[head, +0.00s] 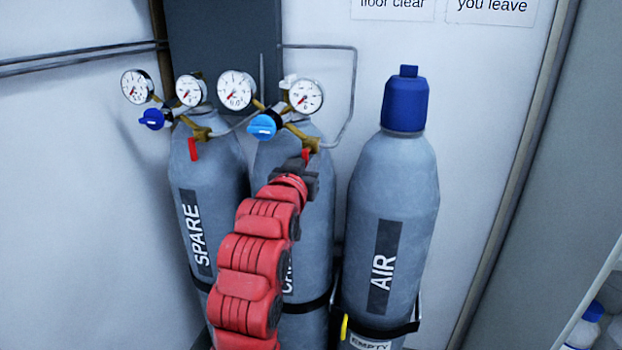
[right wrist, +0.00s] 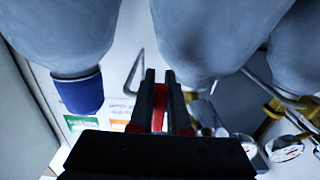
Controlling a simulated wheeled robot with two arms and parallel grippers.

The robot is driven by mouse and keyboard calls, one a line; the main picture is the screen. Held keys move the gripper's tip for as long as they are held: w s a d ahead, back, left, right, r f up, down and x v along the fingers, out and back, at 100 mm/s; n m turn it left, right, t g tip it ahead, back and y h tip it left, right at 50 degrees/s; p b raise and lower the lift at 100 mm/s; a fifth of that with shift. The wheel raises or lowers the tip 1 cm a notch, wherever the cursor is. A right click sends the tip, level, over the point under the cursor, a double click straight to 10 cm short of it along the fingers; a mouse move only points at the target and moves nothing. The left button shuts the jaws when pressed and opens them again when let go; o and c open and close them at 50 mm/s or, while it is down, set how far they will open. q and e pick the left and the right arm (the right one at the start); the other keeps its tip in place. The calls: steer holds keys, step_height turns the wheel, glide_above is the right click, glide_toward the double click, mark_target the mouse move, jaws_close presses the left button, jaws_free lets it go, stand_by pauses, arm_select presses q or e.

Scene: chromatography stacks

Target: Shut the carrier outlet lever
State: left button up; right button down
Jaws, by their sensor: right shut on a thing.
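The carrier cylinder (head: 318,215) is the middle grey one, its label mostly hidden behind my right arm. A blue regulator knob (head: 262,127) and brass fittings (head: 305,135) sit at its top. Its red outlet lever (head: 306,154) shows just below the brass fitting, partly hidden by my right gripper (head: 306,167). In the right wrist view, the red lever (right wrist: 158,108) lies between the two dark fingers of my right gripper (right wrist: 160,92), which is shut on it. The lever's exact angle is hard to tell. My left gripper is not in view.
The SPARE cylinder (head: 212,170) stands left, with its own red lever (head: 193,149) hanging down. The AIR cylinder (head: 405,190), with a blue cap (head: 405,105), stands right. Several gauges (head: 237,90) crowd above. A door-like frame (head: 530,130) bounds the right side.

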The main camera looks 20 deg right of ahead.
stand_by(0.3)
steer(key=c, duration=0.9)
jaws_free()
steer(key=shift+a, duration=0.1)
steer(key=b+v, duration=0.3)
steer(key=v, duration=1.4)
steer(key=shift+s+a, duration=0.1)
steer(key=shift+s, duration=0.05)
